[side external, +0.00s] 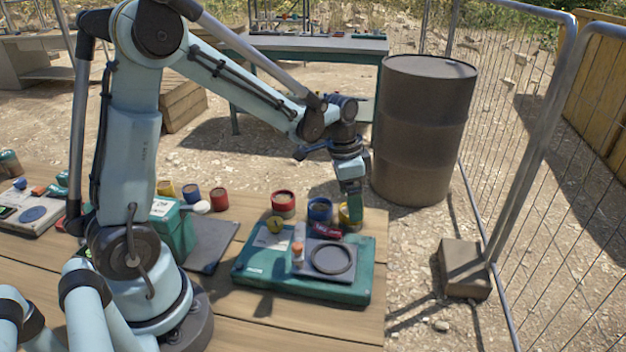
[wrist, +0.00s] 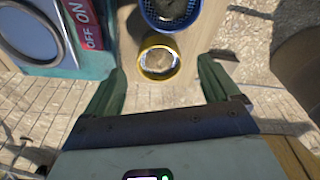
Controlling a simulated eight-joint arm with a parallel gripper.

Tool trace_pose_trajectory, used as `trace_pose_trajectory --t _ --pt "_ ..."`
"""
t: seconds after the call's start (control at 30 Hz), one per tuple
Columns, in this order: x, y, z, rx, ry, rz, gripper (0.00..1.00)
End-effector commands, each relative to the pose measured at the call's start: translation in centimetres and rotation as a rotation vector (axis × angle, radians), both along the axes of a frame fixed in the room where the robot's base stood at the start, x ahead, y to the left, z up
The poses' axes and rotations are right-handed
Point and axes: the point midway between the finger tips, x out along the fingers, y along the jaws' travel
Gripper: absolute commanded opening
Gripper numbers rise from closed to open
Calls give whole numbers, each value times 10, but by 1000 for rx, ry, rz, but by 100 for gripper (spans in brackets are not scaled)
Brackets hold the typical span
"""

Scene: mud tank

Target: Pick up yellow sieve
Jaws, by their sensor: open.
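The yellow sieve (side external: 345,217) stands on the wooden table near its far right corner, partly hidden behind my gripper in the side view. In the wrist view the yellow sieve (wrist: 158,57) is a yellow ring with a pale mesh inside, just ahead of the fingertips and roughly midway between them. My gripper (side external: 355,207) is open and empty, its green fingers pointing down over the sieve. The wrist view shows the two fingers of my gripper (wrist: 160,75) spread wide on either side, apart from the sieve.
A blue sieve (side external: 320,210) stands next to the yellow one, with a red sieve (side external: 283,203) further left. A teal device (side external: 260,272) with an ON/OFF label lies in front. A rusty barrel (side external: 425,130) stands on the ground beyond the table edge.

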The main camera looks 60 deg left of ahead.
Motion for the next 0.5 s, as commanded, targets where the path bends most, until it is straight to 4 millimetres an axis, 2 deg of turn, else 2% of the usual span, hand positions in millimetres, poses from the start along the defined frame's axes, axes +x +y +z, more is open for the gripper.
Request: trace_pose_trajectory --t 0.23,0.5 --pt "4 -3 -33 0 0 0 89" --pt "5 -3 -41 0 0 0 89"
